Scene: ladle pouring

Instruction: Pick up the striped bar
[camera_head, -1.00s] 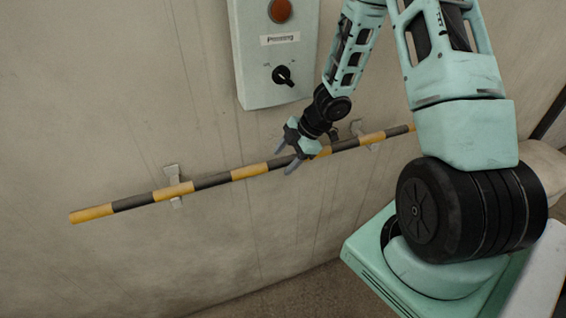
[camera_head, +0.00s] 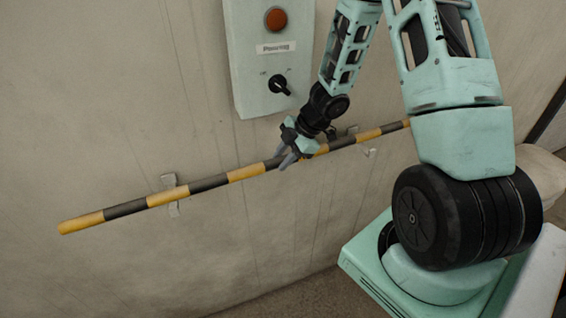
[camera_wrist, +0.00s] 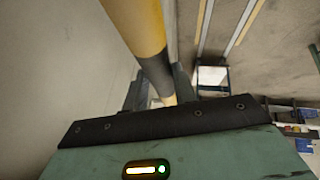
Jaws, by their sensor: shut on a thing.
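The striped bar (camera_head: 208,184), yellow and black, slants across the front of the wall in the head view. In the wrist view the bar (camera_wrist: 138,25) runs from the top edge down between the two fingers (camera_wrist: 157,88). The left wall hook (camera_head: 172,194) shows above and below the bar. Whether the bar still touches the left hook I cannot tell.
A pale control box (camera_head: 268,60) with a red-orange lamp (camera_head: 275,19) and a black rotary switch (camera_head: 279,85) hangs on the wall above the bar. The wall (camera_head: 80,100) is close behind the bar. The floor (camera_head: 290,297) below is clear.

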